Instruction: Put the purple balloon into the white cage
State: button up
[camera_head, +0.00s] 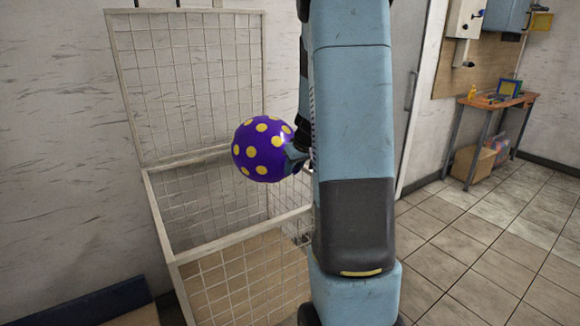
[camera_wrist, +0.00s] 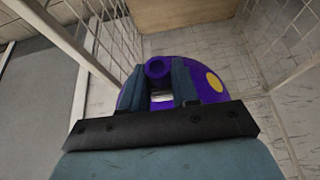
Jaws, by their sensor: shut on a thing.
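The purple balloon (camera_head: 262,149) with yellow dots is held over the open top of the white cage (camera_head: 240,240) in the head view. My gripper (camera_head: 295,155) holds it from the right, partly hidden by my arm. In the wrist view, my gripper (camera_wrist: 161,80) is shut on the balloon's neck, with its round body (camera_wrist: 205,92) showing behind the fingers. The white cage has wire mesh walls, and its mesh lid (camera_head: 185,85) stands raised at the back. The cage's mesh walls (camera_wrist: 285,40) show on both sides in the wrist view. My arm covers the cage's right part in the head view.
A wooden table (camera_head: 500,101) with small items stands at the back right, with a cardboard box (camera_head: 475,163) under it. Dark blue padding (camera_head: 85,303) lies at the lower left. The tiled floor (camera_head: 470,235) to the right is clear.

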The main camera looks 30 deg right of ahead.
jog(key=o, duration=0.9)
jog(key=shift+c, duration=0.2)
jog(key=s+r, duration=0.6)
jog(key=s, duration=0.4)
jog(key=shift+d, duration=0.2)
